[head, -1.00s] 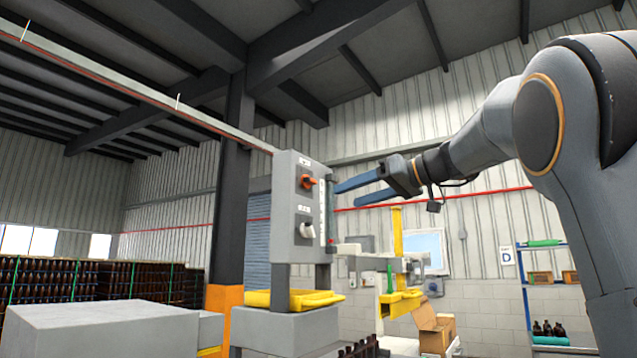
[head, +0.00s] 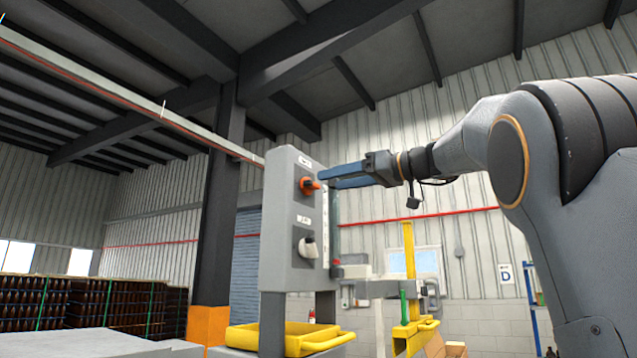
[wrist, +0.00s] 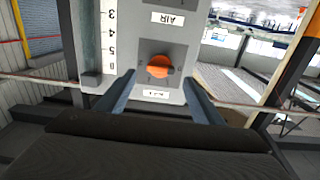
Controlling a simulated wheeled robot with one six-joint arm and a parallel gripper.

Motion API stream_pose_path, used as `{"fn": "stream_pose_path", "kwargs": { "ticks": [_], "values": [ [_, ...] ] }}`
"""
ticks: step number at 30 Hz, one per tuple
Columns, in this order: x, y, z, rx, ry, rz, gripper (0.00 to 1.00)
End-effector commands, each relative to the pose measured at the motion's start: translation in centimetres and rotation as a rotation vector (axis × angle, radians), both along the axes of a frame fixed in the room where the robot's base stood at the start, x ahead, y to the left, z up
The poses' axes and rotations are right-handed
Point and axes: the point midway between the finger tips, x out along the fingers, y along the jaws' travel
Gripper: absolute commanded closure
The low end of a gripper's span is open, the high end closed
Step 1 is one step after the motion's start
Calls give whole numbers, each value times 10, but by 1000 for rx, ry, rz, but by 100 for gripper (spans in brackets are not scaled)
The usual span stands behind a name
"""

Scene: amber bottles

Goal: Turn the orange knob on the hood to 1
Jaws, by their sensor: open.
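The orange knob (head: 308,185) sits on a dark dial near the top of the grey control box (head: 288,225). The wrist view shows this knob (wrist: 158,67) upside down, with small marks around its dial that are too small to read surely. My gripper (head: 324,180) is at the box's right, its blue fingers overlapping in the head view and pointing at the knob. In the wrist view, the open gripper (wrist: 159,78) has one finger on each side of the knob, with gaps visible. I see no contact with the knob.
A white knob (head: 308,247) sits below the orange one. A numbered white scale strip (wrist: 110,35) runs along one side of the panel. A yellow tray (head: 285,338) is under the box. A dark column (head: 222,200) stands behind it.

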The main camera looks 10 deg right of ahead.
Motion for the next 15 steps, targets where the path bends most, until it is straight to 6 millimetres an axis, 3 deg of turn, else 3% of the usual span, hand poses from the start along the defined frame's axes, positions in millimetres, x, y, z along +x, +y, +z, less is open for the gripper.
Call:
{"fn": "stream_pose_path", "kwargs": {
  "ticks": [6,15],
  "values": [
    [24,26,2,1,3,5,39],
    [38,41,0,0,1,4,39]
  ]
}}
